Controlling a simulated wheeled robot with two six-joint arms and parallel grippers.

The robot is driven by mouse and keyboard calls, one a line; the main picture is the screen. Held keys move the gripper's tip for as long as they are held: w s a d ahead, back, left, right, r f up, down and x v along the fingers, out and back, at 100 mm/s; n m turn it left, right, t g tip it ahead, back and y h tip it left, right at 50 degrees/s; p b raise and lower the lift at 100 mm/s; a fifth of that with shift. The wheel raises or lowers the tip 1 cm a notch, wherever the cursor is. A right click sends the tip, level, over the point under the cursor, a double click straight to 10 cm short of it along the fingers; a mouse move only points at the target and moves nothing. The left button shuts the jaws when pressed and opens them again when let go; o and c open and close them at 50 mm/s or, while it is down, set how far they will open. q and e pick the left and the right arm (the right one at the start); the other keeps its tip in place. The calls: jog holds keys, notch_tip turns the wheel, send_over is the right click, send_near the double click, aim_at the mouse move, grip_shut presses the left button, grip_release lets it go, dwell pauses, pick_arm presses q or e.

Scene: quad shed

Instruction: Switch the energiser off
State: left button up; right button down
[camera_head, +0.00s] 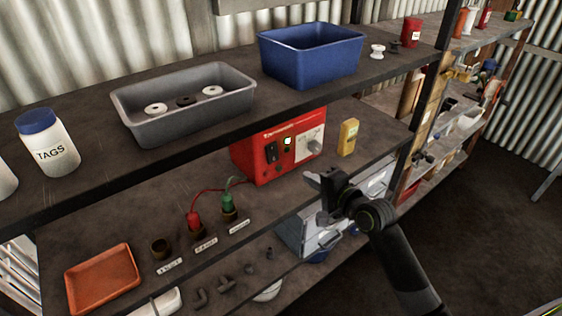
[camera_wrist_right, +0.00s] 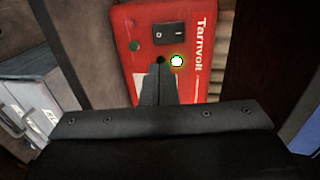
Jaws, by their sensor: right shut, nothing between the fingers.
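The energiser is a red box (camera_head: 252,160) on the middle shelf in the head view. Its front has a black rocker switch (camera_head: 271,153), a lit pale green lamp (camera_head: 287,141) and a pale dial panel at its right. In the right wrist view the red front (camera_wrist_right: 204,30) shows turned on its side, with the rocker switch (camera_wrist_right: 163,34) and the glowing lamp (camera_wrist_right: 177,60). My right gripper (camera_head: 318,182) is shut and empty, in front of the shelf below and right of the energiser. Its fingers (camera_wrist_right: 158,75) overlap the red front in the wrist view. My left gripper is not in view.
A red plug (camera_head: 193,221) and a green plug (camera_head: 227,202) with leads stand left of the energiser. A yellow device (camera_head: 348,137) stands at its right. The upper shelf, with a blue bin (camera_head: 310,58) and grey tray (camera_head: 183,125), hangs over it. Grey drawers (camera_head: 300,238) sit below.

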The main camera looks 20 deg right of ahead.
aim_at(274, 158)
jog(key=p+x, duration=0.1)
jog(key=x, duration=1.2)
jog(key=shift+w, duration=0.1)
jog(key=shift+f, duration=0.15)
jog(key=b, duration=0.1)
jog(key=t+b, duration=0.1)
jog(key=b, duration=0.1)
jog(key=shift+w+a+f, duration=0.1)
jog(key=shift+w+f, duration=0.1)
jog(key=shift+f, duration=0.1)
jog(key=shift+r, duration=0.4)
jog(key=shift+f, duration=0.1)
